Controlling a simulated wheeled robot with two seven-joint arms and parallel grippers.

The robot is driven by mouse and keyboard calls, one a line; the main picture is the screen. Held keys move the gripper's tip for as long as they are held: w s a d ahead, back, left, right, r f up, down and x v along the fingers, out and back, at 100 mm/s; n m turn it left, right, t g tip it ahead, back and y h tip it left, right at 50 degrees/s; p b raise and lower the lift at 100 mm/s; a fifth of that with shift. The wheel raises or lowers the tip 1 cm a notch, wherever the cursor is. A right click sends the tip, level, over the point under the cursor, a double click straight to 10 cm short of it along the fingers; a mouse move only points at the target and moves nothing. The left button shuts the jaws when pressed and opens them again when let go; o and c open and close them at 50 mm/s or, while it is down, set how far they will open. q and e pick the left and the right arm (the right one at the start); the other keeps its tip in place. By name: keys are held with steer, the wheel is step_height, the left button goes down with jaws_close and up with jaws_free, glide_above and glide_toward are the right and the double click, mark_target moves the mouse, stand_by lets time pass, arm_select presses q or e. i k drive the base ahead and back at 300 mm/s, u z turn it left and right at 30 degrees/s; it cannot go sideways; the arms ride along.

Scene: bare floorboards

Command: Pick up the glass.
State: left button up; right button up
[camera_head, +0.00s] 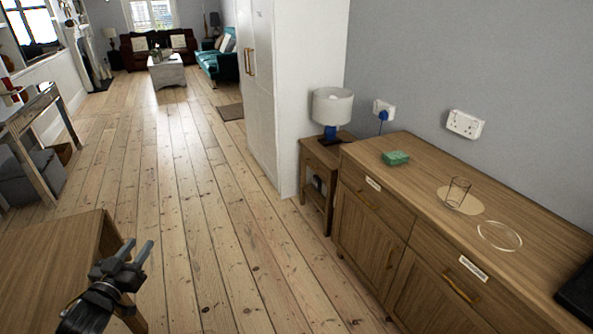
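A clear glass (458,192) stands upright on a round pale mat (470,207) on top of the wooden sideboard (415,172) at the right. My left gripper (138,246) is at the lower left, by the edge of a wooden table, far from the glass. Its two fingers are apart with nothing visible between them. My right gripper is not in view.
A lamp (332,106) stands on a side table beyond. The wooden table (50,260) is at lower left. Open floorboards (200,220) lie between.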

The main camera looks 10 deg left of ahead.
mark_target(458, 187)
steer(key=u, duration=0.1)
steer(key=i, duration=1.05)
steer(key=z, duration=2.65)
